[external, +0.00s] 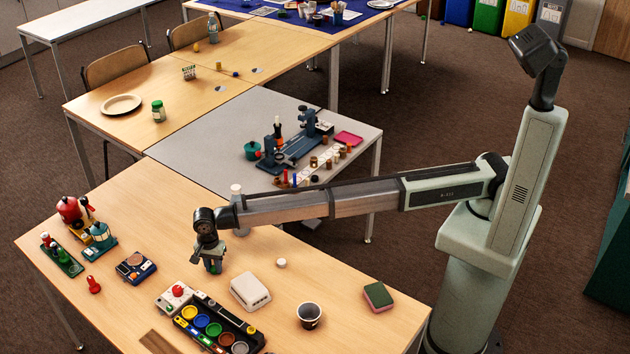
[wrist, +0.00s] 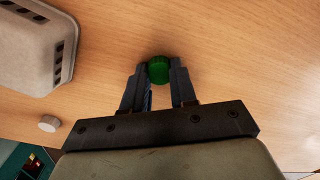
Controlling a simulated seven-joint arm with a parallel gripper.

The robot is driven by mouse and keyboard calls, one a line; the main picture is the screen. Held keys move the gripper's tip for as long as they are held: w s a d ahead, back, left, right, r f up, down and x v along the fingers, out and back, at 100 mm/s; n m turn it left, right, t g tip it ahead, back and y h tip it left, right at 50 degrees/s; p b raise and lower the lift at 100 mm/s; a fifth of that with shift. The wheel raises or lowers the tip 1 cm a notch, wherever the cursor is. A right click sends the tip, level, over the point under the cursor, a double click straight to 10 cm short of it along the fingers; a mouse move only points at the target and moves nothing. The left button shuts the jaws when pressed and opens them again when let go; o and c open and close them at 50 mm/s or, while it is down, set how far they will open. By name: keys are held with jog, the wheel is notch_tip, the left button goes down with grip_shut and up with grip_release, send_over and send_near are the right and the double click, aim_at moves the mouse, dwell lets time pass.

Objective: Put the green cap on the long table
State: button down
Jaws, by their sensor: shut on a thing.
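My gripper (wrist: 159,75) is shut on the green cap (wrist: 159,69), a small ridged round piece held between the fingertips in the wrist view. In the external view my gripper (external: 213,268) points down over the near wooden table (external: 330,270), left of the white box; the cap is not clear there. I cannot tell whether the cap touches the wood. Another wooden table (external: 135,85) stretches across the back left, beyond a grey table (external: 195,150). The frames do not show which one is called the long table.
Toys (external: 75,215) stand at the left. The back wooden table bears a plate (external: 121,104) and a green-lidded jar (external: 158,111), with bare wood between.

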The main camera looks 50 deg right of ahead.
aim_at(214, 268)
jog(key=c, duration=0.9)
grip_release()
notch_tip(214, 268, up, 12)
jog(key=shift+r, duration=0.15)
